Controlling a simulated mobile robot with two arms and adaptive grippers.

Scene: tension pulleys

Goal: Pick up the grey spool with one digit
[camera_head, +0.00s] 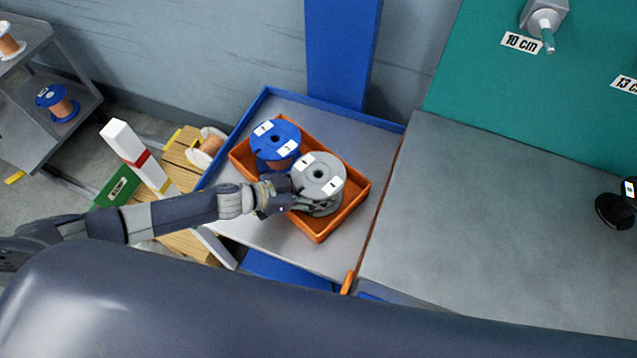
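The grey spool (319,172) stands in the orange tray (357,203), its round top flange facing up with a dark centre hole. Two white labels on the flange each carry a small dark mark that I cannot read surely. A blue spool (275,140), also with two white labels, stands beside it to the upper left in the same tray. My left gripper (305,204) is at the lower left side of the grey spool, under the flange's edge. Its fingers are partly hidden, so I cannot tell whether they grip the spool. My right gripper is out of view.
The tray sits on a grey surface with a blue rim (231,142). A wide grey table (500,210) at right is mostly clear, with a black object (614,211) at its right edge. Spools stand on the shelf (60,140) at far left.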

